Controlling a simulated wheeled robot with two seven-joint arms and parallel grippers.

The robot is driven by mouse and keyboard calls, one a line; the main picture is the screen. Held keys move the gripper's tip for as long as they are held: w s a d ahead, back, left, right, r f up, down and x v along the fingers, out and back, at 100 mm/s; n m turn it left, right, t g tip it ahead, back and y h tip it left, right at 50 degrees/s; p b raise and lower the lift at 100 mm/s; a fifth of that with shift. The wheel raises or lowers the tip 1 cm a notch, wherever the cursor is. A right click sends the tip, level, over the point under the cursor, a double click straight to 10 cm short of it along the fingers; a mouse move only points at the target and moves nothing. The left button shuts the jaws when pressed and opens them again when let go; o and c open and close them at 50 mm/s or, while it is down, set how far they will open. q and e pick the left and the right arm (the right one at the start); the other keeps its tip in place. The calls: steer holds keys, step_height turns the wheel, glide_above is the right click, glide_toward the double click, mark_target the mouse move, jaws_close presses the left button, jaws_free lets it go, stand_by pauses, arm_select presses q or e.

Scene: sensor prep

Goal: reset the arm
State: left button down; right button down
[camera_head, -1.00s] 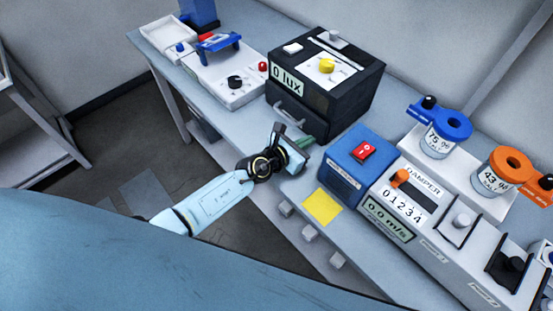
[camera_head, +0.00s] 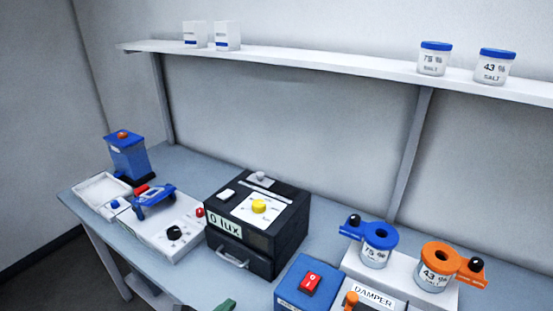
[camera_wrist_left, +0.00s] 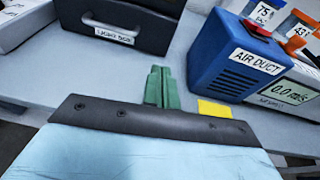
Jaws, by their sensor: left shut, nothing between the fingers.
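My left gripper (camera_head: 227,305) shows only as green fingertips at the bottom edge of the head view; the rest of the arm is cut off. In the left wrist view my left gripper (camera_wrist_left: 162,88) has its two green fingers together, with nothing between them. They are over the bench top, in front of the black light box (camera_wrist_left: 115,20) and left of the blue air duct box (camera_wrist_left: 238,60). My right gripper is in neither view.
A wall shelf (camera_head: 330,68) holds more jars.

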arm_select(q)
steer(key=a+r+n+t+y, duration=0.45)
steer(key=r+n, duration=0.35)
steer(key=n, duration=0.5)
steer(key=s+a+n+g+y, duration=0.45)
steer(key=a+n+y, duration=0.4)
steer(key=n, duration=0.55)
steer(key=s+d+f+n+g+h, duration=0.1)
steer(key=s+d+n+g+h, duration=0.15)
steer(key=s+n+g, duration=0.45)
steer(key=s+d+f+n+g+h, duration=0.25)
steer(key=s+n, duration=0.25)
steer(key=s, duration=0.5)
step_height(320, 180, down, 30)
steer(key=s+g+h+b, duration=0.1)
steer(key=s+g+b, duration=0.15)
steer(key=b, duration=0.35)
steer(key=s+a+f+b, duration=0.3)
steer(key=s+f+b, duration=0.2)
steer(key=s+f, duration=1.1)
step_height(320, 180, down, 4)
steer(key=shift+s+f, duration=0.15)
steer(key=shift+f, duration=0.05)
